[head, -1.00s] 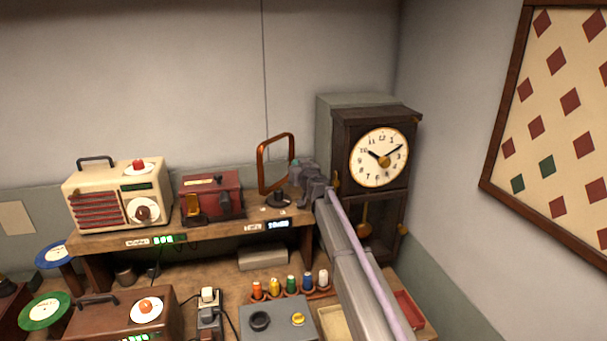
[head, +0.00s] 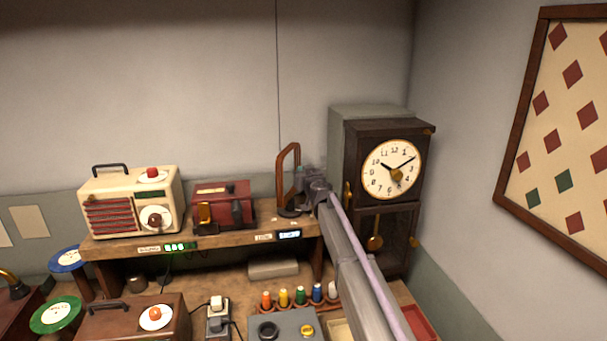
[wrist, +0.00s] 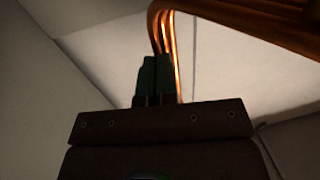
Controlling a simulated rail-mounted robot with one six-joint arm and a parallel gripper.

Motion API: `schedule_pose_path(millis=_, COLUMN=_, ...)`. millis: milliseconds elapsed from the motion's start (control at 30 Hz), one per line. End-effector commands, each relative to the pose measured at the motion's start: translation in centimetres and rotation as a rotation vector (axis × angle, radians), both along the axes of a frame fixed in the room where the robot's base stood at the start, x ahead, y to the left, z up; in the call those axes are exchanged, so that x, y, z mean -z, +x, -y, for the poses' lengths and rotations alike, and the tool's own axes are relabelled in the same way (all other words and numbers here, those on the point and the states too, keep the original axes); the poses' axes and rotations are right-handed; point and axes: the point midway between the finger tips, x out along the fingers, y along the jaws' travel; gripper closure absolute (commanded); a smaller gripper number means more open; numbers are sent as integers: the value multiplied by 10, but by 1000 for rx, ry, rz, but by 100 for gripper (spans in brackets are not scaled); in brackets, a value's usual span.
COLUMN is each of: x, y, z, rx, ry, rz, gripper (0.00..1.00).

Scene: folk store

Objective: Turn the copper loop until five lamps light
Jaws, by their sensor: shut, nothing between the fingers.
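The copper loop (head: 281,172) stands upright on a small dark base (head: 289,212) at the right end of the shelf, seen at a steep angle so it looks narrow. My gripper (head: 306,182) is at the loop's right side in the head view. In the wrist view, its dark green fingertips (wrist: 154,80) are together and empty, close beside the copper tubing (wrist: 172,50); I cannot tell whether they touch it. A green lit strip (head: 180,246) shows on the shelf edge; its separate lights are too small to count.
A cream radio (head: 130,203) and a red box (head: 224,203) stand left of the loop. A tall dark clock (head: 388,190) stands close behind my arm on the right. Below are coloured spools (head: 300,297) and a grey control box (head: 284,327). The wall behind the loop is clear.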

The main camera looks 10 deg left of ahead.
Motion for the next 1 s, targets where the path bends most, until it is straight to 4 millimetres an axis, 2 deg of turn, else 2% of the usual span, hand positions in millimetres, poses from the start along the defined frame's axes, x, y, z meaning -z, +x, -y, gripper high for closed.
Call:
schedule_pose_path(millis=167, x=0, y=-8, z=4, rx=0, ry=1, rz=0, gripper=100)
schedule_pose_path(millis=267, x=0, y=-24, z=12, rx=1, ry=1, rz=0, gripper=100)
schedule_pose_path(millis=500, x=0, y=-80, z=39, rx=0, ry=0, rz=0, gripper=100)
schedule_pose_path(millis=600, x=0, y=-94, z=46, rx=0, ry=0, rz=1, gripper=100)
schedule_pose_path(millis=1000, x=0, y=-97, z=49, rx=0, ry=0, rz=1, gripper=100)
